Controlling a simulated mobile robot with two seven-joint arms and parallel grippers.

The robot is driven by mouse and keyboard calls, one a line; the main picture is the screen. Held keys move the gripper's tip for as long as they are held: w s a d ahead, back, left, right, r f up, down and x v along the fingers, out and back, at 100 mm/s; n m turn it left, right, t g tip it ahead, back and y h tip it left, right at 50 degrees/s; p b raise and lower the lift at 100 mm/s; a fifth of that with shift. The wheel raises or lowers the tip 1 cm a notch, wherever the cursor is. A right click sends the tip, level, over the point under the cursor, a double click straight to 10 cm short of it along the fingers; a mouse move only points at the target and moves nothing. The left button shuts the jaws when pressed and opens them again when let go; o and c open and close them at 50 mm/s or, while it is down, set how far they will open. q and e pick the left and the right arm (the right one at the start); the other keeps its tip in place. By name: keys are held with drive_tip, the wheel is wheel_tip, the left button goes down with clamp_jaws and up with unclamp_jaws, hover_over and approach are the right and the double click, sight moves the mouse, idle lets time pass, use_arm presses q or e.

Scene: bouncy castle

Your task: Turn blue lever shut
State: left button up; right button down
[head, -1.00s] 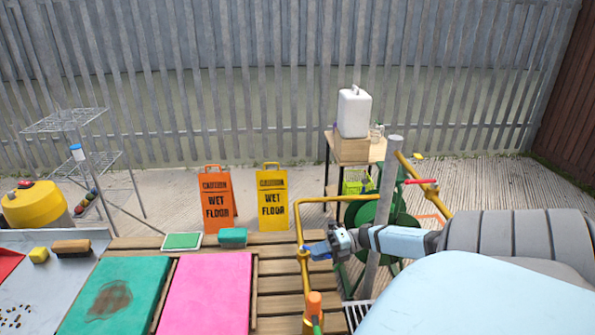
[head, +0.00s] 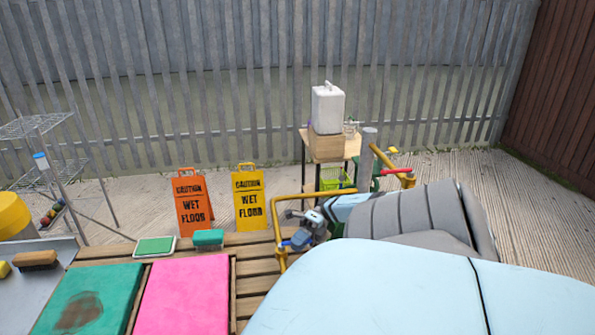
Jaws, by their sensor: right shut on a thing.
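The blue lever (head: 300,240) sits on the yellow pipe (head: 274,222) at the middle right of the head view. Only a small part of the lever shows beside my gripper. My right gripper (head: 304,236) is shut on the blue lever, and its fingertips are small and partly hidden. My right arm covers the lower pipe and much of the lower right of the view. My left gripper is not in view. A red lever (head: 396,171) shows on the yellow pipe farther right.
A grey post (head: 367,150) stands behind my right arm. Orange (head: 192,205) and yellow (head: 249,200) wet floor signs stand behind the wooden slats. A pink mat (head: 183,295) and a green mat (head: 90,298) lie at front left. A table with a white canister (head: 327,108) stands behind.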

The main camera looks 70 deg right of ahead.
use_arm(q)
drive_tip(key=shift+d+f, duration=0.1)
use_arm(e)
drive_tip(key=shift+f, duration=0.15)
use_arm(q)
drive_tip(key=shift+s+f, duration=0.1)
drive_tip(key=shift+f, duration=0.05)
use_arm(e)
drive_tip(key=c, duration=1.4)
unclamp_jaws()
drive_tip(key=shift+c, duration=0.2)
drive_tip(key=shift+d, duration=0.1)
use_arm(q)
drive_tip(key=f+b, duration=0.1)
drive_tip(key=b, duration=0.1)
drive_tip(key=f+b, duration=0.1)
drive_tip(key=b, duration=0.2)
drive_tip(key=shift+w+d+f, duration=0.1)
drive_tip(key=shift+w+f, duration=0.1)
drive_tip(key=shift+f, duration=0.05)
use_arm(e)
drive_tip(key=v, duration=1.2)
drive_tip(key=shift+w, duration=0.15)
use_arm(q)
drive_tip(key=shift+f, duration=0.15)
